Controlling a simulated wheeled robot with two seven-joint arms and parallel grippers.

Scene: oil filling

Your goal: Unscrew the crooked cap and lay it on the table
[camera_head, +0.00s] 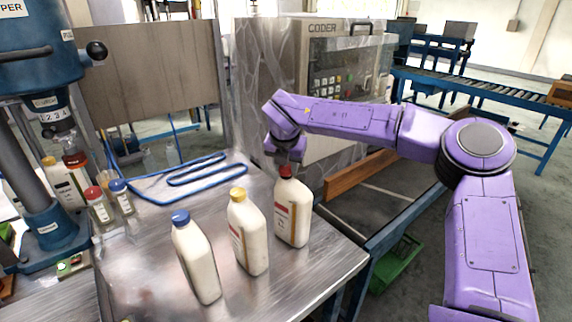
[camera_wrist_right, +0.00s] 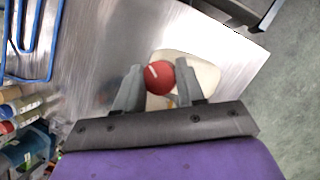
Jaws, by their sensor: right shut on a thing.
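Three white bottles stand upright on the metal table (camera_head: 140,285). The right bottle (camera_head: 293,215) has a red cap (camera_head: 286,171), the middle bottle (camera_head: 248,235) a yellow cap (camera_head: 237,194), and the left bottle (camera_head: 197,262) a blue cap (camera_head: 180,217). My right gripper (camera_head: 287,162) is above the right bottle. In the right wrist view, its two fingers (camera_wrist_right: 160,84) are shut on the red cap (camera_wrist_right: 159,77), one on each side, with the white bottle below. I cannot tell whether the cap sits crooked on the neck. My left gripper does not show.
A blue press (camera_head: 42,90) stands at the left, with another bottle (camera_head: 62,187) and small capped jars (camera_head: 99,206) beside it. A blue hose (camera_head: 190,180) lies behind the bottles. The table's front left area is bare. A coder machine (camera_head: 305,100) stands behind.

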